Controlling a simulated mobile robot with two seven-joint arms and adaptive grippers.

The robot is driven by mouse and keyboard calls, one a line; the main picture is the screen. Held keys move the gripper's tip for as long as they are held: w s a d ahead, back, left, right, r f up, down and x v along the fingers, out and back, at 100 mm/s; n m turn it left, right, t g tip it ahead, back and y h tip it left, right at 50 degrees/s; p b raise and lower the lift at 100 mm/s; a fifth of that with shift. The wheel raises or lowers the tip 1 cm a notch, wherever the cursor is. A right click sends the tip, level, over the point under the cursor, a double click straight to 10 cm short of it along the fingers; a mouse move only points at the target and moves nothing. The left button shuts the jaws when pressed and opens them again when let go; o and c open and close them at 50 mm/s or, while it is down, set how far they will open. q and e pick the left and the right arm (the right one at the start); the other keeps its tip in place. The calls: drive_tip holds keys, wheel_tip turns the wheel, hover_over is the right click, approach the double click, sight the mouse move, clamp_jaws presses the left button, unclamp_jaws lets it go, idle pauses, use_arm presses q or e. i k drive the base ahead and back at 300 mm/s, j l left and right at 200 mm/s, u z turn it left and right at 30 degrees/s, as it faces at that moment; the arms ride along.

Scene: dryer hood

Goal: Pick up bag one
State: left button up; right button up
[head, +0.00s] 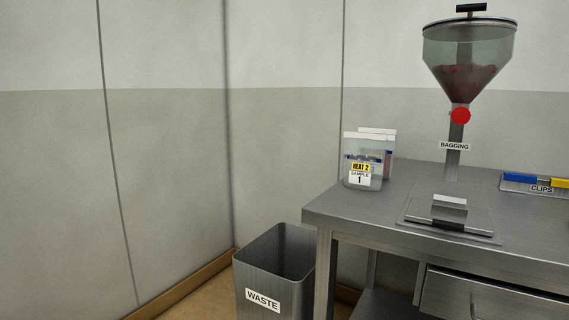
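A clear bag with a yellow "HEAT 2" label and a white "SAMPLE 1" label (361,178) stands upright near the left end of the steel table (330,208). A dark clip or band runs across its upper part. A second bag with a white top edge (378,132) stands right behind it and is mostly hidden by it. Neither of my grippers shows in the head view, and nothing touches the bags.
A glass hopper (466,50) with dark red contents stands on a post marked "BAGGING", above a plate (450,215) on the table. A clips tray (535,188) with blue and yellow clips lies at the right. A grey waste bin (262,295) stands left of the table.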

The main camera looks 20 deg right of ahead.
sight(364, 158)
drive_tip(key=i+j+u, duration=0.4)
drive_tip(key=i+u, duration=0.2)
drive_tip(key=i, duration=0.2)
drive_tip(key=i+u, duration=0.25)
drive_tip(key=i, duration=0.2)
